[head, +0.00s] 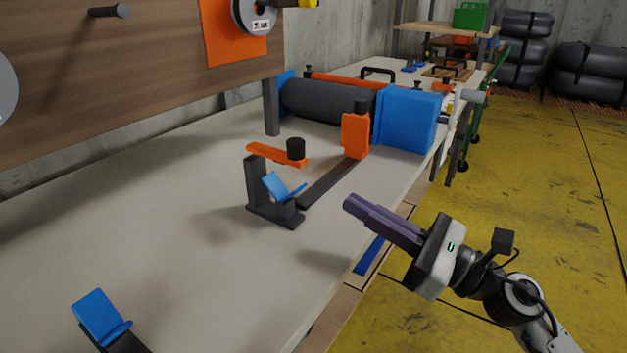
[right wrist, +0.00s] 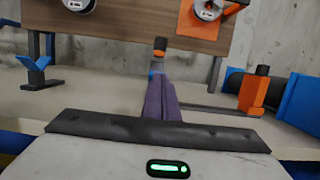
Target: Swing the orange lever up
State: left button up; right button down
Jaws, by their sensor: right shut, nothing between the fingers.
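The orange lever (head: 270,153) lies about level on top of a dark bracket (head: 256,185) on the bench, with a black knob (head: 295,149) at its right end. A blue cradle (head: 280,187) sits just below it. My right gripper (head: 350,203) is shut and empty, to the right of the bracket near the bench's edge, apart from the lever. In the right wrist view, the purple fingers (right wrist: 160,92) point toward the knob (right wrist: 160,44), and the fingers hide part of the bracket. My left gripper is not in view.
An orange upright block (head: 355,136) stands at the end of a dark bar (head: 330,182). A blue-ended dark roller (head: 328,102) lies behind it. Another blue cradle (head: 98,314) is at the front left. The bench (head: 150,225) between is clear.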

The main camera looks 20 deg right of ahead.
pick_arm(q)
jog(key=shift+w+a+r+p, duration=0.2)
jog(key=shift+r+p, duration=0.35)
jog(key=shift+p, duration=0.9)
pick_arm(e)
jog(key=x, duration=1)
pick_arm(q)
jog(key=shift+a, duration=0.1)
pick_arm(e)
jog(key=shift+w, duration=0.1)
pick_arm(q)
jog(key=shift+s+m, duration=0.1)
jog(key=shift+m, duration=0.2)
pick_arm(e)
jog(key=shift+r, duration=0.1)
